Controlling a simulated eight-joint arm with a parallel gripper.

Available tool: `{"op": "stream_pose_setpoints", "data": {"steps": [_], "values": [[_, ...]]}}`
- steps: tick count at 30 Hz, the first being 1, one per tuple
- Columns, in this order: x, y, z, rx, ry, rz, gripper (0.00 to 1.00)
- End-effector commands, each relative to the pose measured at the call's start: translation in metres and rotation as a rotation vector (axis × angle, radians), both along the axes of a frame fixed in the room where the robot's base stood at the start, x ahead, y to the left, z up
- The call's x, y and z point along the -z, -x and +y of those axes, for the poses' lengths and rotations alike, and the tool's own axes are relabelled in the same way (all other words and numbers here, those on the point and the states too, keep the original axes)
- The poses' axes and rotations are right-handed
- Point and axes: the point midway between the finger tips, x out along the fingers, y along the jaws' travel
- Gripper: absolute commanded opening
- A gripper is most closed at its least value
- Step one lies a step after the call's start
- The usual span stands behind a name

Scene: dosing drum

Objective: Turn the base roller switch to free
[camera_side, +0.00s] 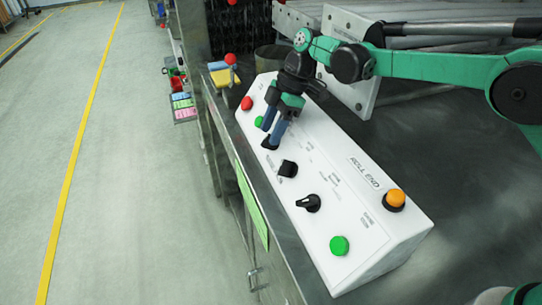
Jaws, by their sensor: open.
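A white sloped control panel (345,215) marked "ROLL END" carries several black rotary switches. One black switch (267,144) is right at my fingertips and partly hidden by them. A second black switch (288,169) sits below it, and a third switch (309,203) with a pointer handle is further down the panel. The small labels are too blurred to tell which one is the base roller switch. My gripper (270,134) has blue fingers, is open, and points down at the uppermost black switch. I cannot tell if the fingers touch it.
A red button (247,103) and a green button (259,121) lie near the gripper. Another green button (339,245) and an orange button (396,197) are at the near end. A red ball-topped lever (231,59) stands beyond the panel's far end.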

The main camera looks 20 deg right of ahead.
Motion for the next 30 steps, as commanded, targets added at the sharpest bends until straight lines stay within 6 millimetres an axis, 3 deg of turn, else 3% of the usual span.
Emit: {"op": "stream_pose_setpoints", "data": {"steps": [6,14,15,20,30], "values": [[0.020,0.000,0.009,-0.001,0.001,0.001,0.46],[0.022,0.000,0.010,-0.001,0.001,0.000,0.46],[0.022,0.000,0.010,-0.001,0.001,0.000,0.43],[0.021,0.000,0.010,-0.001,0.001,0.000,0.00],[0.022,-0.002,0.010,-0.027,0.001,0.040,0.00]]}}
